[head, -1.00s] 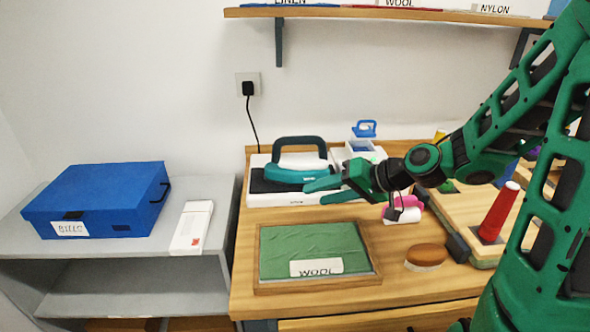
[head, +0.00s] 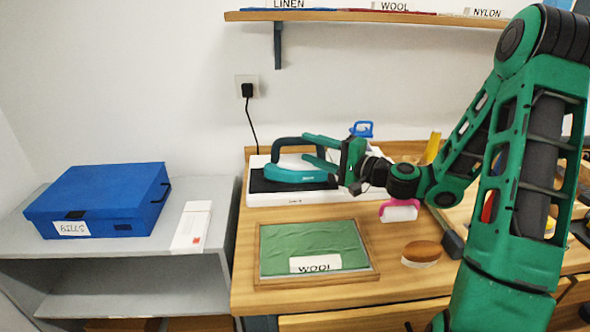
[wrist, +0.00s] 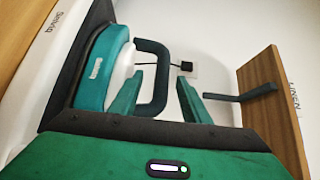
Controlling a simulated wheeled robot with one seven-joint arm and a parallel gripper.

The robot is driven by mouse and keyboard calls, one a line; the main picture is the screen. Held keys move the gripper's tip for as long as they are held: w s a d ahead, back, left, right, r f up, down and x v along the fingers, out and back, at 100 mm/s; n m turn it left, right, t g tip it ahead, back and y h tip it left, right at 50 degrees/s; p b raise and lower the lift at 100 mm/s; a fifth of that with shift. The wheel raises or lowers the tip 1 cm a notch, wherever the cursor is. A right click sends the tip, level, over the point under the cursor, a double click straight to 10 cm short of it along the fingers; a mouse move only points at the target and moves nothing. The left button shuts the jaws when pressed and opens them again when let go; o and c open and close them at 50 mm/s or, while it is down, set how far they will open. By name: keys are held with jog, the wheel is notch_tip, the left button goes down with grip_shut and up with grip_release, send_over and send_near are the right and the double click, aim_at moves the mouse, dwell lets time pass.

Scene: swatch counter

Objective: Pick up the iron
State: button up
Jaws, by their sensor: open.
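The iron has a teal body (head: 300,176), a white upper part and a dark loop handle (head: 283,147). It rests on the dark pad of a white station (head: 256,197) at the back left of the wooden counter. My gripper (head: 306,147) is open at the iron's right, its fingers pointing left toward the handle. In the wrist view the iron (wrist: 96,72) lies left of centre. Its handle shows between my two open fingers (wrist: 158,80); they are not closed on it, and whether they touch it is unclear.
A framed green wool swatch (head: 310,250) and a brown brush (head: 422,252) lie in front. A pink and white roller (head: 400,210) is near my arm. A wall shelf (head: 390,16) hangs above. A blue box (head: 98,200) stands on the grey shelf unit at left.

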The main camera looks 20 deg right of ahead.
aim_at(303, 144)
jog(key=shift+x, duration=2.95)
jog(key=shift+w+d+r, duration=0.15)
jog(key=shift+d+r, duration=0.05)
grip_shut()
jog(key=shift+f, duration=0.1)
